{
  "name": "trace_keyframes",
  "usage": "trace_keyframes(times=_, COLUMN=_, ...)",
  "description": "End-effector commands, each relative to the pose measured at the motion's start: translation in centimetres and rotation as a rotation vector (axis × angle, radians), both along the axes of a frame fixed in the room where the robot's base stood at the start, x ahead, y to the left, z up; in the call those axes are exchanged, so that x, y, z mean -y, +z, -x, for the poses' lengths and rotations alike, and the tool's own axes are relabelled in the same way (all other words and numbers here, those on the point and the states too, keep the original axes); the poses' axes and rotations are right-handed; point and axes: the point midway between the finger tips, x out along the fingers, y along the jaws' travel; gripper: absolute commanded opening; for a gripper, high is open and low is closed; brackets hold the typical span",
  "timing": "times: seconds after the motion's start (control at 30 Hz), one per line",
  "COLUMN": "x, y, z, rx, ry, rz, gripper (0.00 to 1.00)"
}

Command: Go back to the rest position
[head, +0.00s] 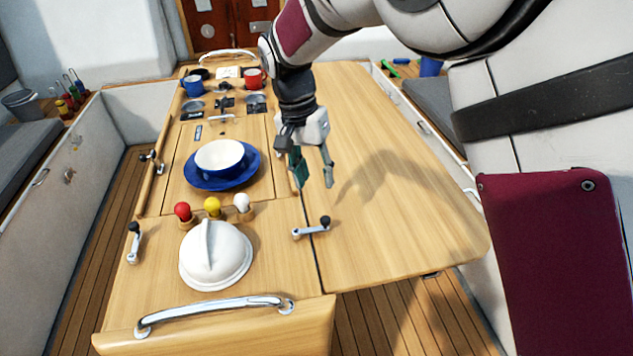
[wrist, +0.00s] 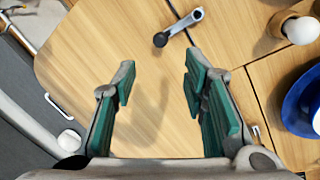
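My gripper (head: 312,168) hangs above the wooden table (head: 385,215), right of the blue plate, with its fingers pointing down. In the wrist view the two green-padded fingers of my gripper (wrist: 160,100) stand wide apart with only bare table between them. It is open, holds nothing and appears clear of the table top.
A crank handle (head: 312,229) is on the table. The right table leaf is clear.

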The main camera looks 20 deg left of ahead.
Motion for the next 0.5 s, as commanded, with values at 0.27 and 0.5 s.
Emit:
trace_keyframes(times=0.27, x=-0.02, y=0.02, z=0.01, rx=0.000, ry=0.000, rz=0.000, gripper=0.40)
trace_keyframes(times=0.5, x=0.46, y=0.54, z=-0.16, rx=0.003, ry=-0.001, rz=-0.008, gripper=0.40)
